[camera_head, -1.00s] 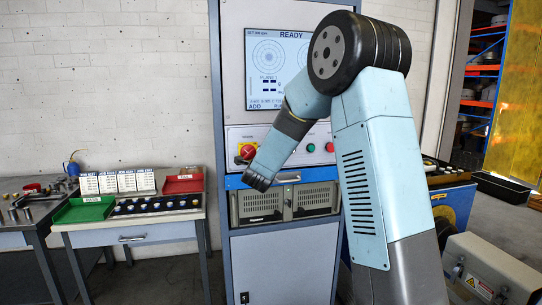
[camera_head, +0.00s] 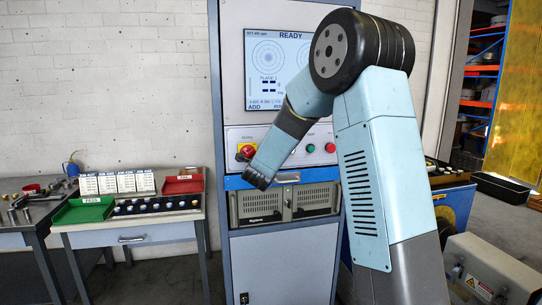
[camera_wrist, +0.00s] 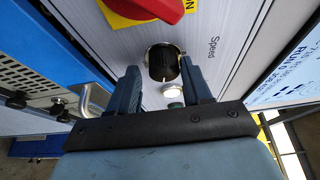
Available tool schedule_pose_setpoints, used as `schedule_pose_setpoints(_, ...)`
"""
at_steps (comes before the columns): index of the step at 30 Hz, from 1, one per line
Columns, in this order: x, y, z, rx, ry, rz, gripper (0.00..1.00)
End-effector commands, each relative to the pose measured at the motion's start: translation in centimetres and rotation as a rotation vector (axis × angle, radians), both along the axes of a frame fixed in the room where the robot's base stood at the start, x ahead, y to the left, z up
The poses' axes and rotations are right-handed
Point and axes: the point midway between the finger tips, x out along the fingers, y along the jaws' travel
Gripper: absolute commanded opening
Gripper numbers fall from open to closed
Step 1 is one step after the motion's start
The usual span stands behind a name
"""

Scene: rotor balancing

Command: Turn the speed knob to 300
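The speed knob (camera_wrist: 163,62) is dark and round with a light rim. It shows in the wrist view beside the printed word "Speed". My gripper (camera_wrist: 161,75) is at the knob, with one finger on each side of it. The fingers are apart and very close to the knob's sides; I cannot tell if they press on it. In the head view my gripper's end (camera_head: 257,178) is in front of the control panel (camera_head: 236,134), and my arm hides the knob. The screen (camera_head: 278,68) reads "READY"; its small set-speed line is hard to read.
A white lamp or button (camera_wrist: 172,92) lies just below the knob there. A drawer handle (camera_wrist: 92,98) is at left.

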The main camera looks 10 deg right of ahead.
Motion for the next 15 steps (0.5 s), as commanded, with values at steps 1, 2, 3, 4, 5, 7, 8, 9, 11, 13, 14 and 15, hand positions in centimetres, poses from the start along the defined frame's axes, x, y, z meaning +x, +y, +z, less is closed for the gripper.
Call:
schedule_pose_setpoints(1,0.0,0.1,0.1,0.0,-0.001,0.002,0.55)
schedule_pose_setpoints(2,0.0,0.2,0.1,-0.001,-0.002,0.002,0.57)
schedule_pose_setpoints(3,0.0,0.2,0.1,0.0,-0.003,0.003,0.6)
schedule_pose_setpoints(4,0.0,0.2,0.2,0.0,-0.003,0.003,0.6)
schedule_pose_setpoints(5,0.0,0.2,0.2,0.0,-0.003,0.004,0.6)
schedule_pose_setpoints(7,0.1,0.3,0.2,-0.001,-0.004,0.004,0.6)
schedule_pose_setpoints(8,0.1,0.3,0.3,-0.001,-0.004,0.005,0.6)
schedule_pose_setpoints(9,0.0,0.3,0.3,-0.001,-0.005,0.005,0.6)
schedule_pose_setpoints(11,-0.1,0.4,0.3,-0.001,-0.005,0.006,0.6)
schedule_pose_setpoints(13,-0.4,0.6,0.3,-0.001,-0.005,0.006,0.6)
schedule_pose_setpoints(14,-0.6,0.7,0.3,-0.001,-0.004,0.007,0.6)
schedule_pose_setpoints(15,-1.0,0.9,0.3,-0.001,-0.004,0.007,0.6)
